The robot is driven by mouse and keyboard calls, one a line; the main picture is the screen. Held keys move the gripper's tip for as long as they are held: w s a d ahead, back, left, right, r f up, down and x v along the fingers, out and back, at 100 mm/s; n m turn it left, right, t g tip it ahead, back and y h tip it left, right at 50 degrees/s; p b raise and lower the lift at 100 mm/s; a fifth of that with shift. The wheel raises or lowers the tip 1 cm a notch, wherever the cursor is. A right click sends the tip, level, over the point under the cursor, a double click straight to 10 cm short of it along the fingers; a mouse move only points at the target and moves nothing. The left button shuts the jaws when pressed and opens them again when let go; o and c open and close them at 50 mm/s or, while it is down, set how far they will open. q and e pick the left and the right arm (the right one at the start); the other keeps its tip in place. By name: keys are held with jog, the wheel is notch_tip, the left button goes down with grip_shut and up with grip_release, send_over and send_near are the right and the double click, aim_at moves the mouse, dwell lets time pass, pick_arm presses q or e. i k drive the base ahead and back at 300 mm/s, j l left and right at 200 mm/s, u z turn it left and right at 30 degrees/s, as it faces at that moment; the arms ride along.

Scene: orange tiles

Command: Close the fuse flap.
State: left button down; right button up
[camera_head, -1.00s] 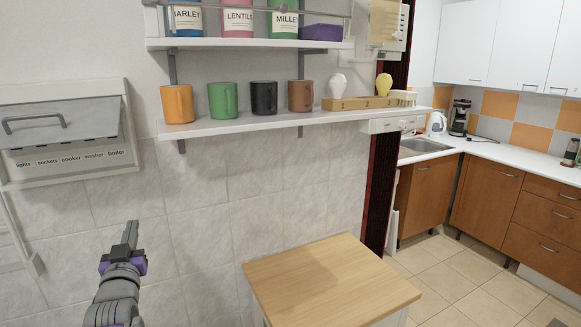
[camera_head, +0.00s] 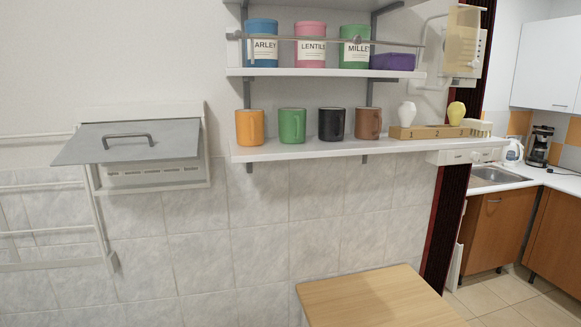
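The fuse box (camera_head: 160,176) is mounted on the wall at the left. Its grey flap (camera_head: 128,148) stands open, sticking out from the upper part of the box and sloping down toward its front edge. A dark bar handle (camera_head: 127,138) sits on the flap's outer face. Below the flap, part of the box's front shows a row of small labels, too small to read now. Neither of my grippers is in view.
A white rail rack (camera_head: 50,234) stands left of and below the box. A shelf (camera_head: 330,147) with several mugs extends to its right. A wooden-topped surface (camera_head: 375,297) is at the bottom. The tiled wall below the box looks clear.

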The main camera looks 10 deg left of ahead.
aim_at(92, 143)
jog(key=k+l+u, duration=0.1)
jog(key=u, duration=1.35)
jog(key=k+j, duration=0.05)
